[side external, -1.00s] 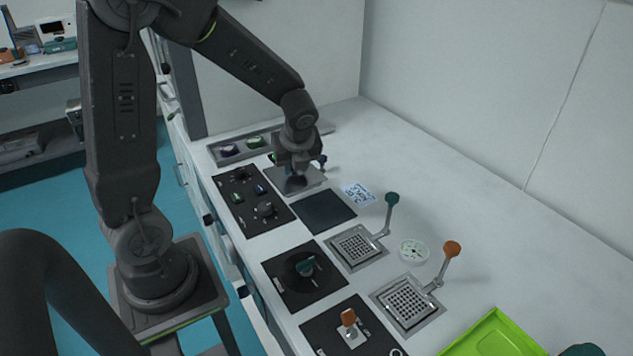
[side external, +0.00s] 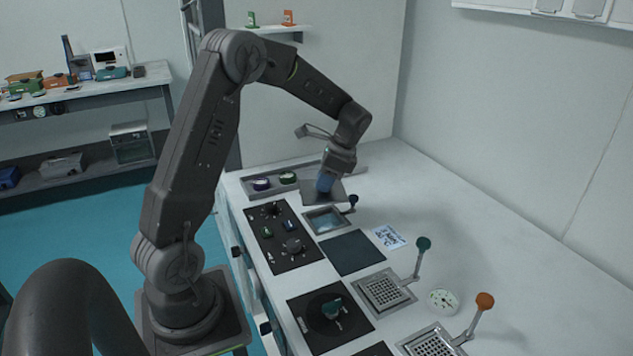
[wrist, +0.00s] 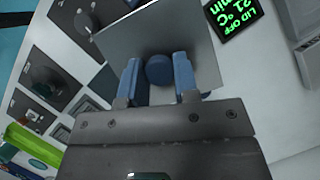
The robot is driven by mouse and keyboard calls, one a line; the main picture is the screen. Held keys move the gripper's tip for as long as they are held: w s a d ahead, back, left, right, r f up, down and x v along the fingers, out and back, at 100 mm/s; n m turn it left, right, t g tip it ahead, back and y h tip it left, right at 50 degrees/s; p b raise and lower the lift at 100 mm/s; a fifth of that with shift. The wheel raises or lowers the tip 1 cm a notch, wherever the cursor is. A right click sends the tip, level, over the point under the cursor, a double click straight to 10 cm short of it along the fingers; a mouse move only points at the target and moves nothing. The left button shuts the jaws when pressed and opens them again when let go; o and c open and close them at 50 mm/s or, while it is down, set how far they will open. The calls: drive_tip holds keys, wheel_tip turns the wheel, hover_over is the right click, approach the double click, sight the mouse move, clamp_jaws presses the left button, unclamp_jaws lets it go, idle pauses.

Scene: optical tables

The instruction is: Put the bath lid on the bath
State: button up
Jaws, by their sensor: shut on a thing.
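The bath lid (side external: 310,188) is a flat grey square plate with a round blue knob (wrist: 159,70). My gripper (wrist: 157,62) has its two blue fingers on either side of this knob and holds the lid tilted. In the side view my gripper (side external: 325,182) is above and behind the bath. The bath (side external: 324,220) is a square metal-framed opening with a bluish inside, uncovered in its front part. The lid is at its far side; whether they touch cannot be told. The lid also fills the top middle of the wrist view (wrist: 140,38).
A lever with a dark blue knob (side external: 353,199) stands right of the bath. Behind is a tray (side external: 274,178) with two round items. A black knob panel (side external: 280,236) lies left, a dark pad (side external: 352,252) in front. A display (wrist: 233,16) reads "LID OFF".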

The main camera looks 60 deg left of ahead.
drive_tip(key=n, duration=0.1)
drive_tip(key=w+f+n+h, duration=0.1)
drive_tip(key=n, duration=0.1)
drive_tip(key=shift+w+a, duration=0.2)
drive_tip(key=shift+a, duration=0.1)
drive_tip(key=shift+f, duration=3.55)
drive_tip(key=shift+f, duration=0.6)
drive_tip(key=o, duration=1.1)
drive_tip(key=shift+r, duration=0.1)
